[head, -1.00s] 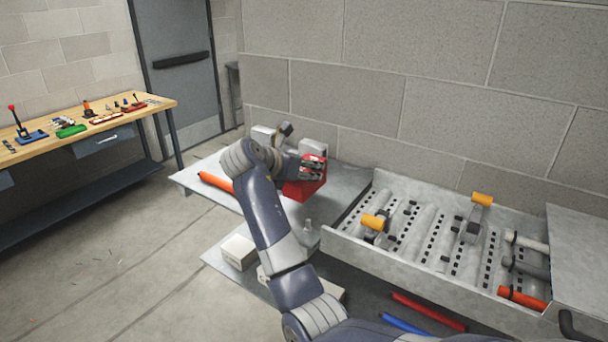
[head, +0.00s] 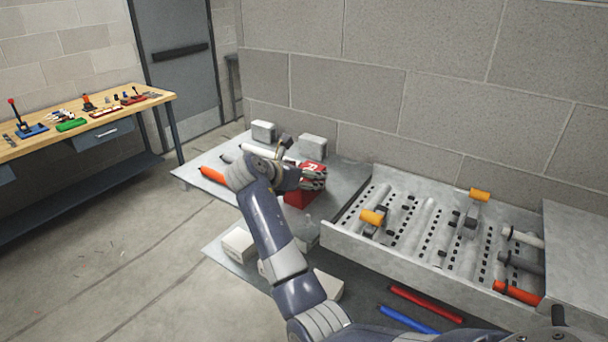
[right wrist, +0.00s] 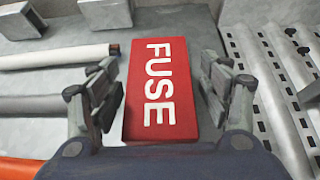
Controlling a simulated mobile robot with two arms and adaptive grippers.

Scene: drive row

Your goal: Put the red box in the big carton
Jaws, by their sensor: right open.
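The red box (head: 297,198), with white FUSE lettering on its top, sits on a grey metal bench (head: 345,185) in the head view. My right gripper (head: 313,178) is over it, partly hiding it. In the right wrist view the red box (right wrist: 160,65) lies between the two spread fingers of my right gripper (right wrist: 160,95). Narrow gaps show on both sides, so the gripper is open and not holding it. No big carton can be made out in these views. My left gripper is not in view.
White, grey and orange rolls (head: 215,174) lie left of the box. Two small pale boxes (head: 312,146) stand behind it. A raised-edge conveyor tray (head: 400,262) is on the right. Pale boxes (head: 238,243) stand on a lower shelf. A wooden workbench (head: 150,97) is far left.

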